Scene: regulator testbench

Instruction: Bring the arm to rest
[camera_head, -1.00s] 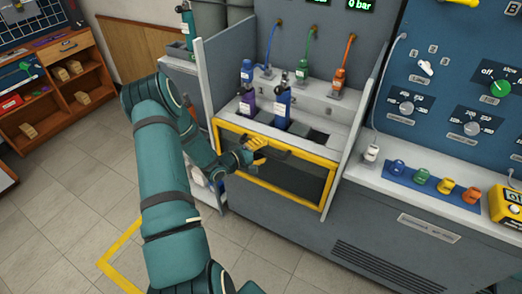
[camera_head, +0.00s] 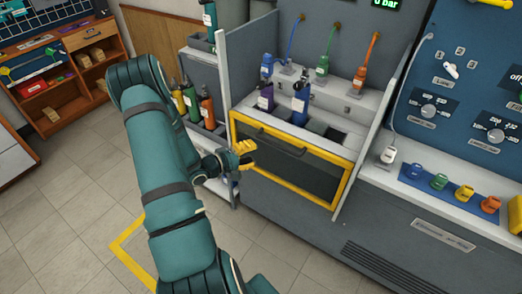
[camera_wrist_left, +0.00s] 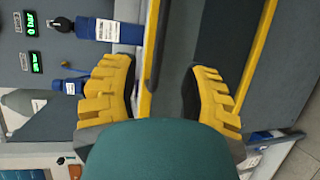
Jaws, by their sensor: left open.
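My left arm (camera_head: 165,155) reaches in from the bottom of the head view, bent at the elbow. Its left gripper (camera_head: 244,154), with yellow fingers, is open and empty at the left end of the yellow-framed guard (camera_head: 290,170) on the bench front. In the left wrist view the two fingers of the gripper (camera_wrist_left: 160,75) stand wide apart, with the guard's dark handle bar beyond them and nothing held. Whether the fingers touch the guard cannot be told. My right gripper is not in view.
Behind the guard stand a blue cylinder (camera_head: 300,104) and a purple cylinder (camera_head: 265,98). Several cylinders stand on the left rack, including an orange one (camera_head: 207,110), close to my forearm. Coloured fittings lie on a blue mat (camera_head: 412,178). Tiled floor is clear at lower left.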

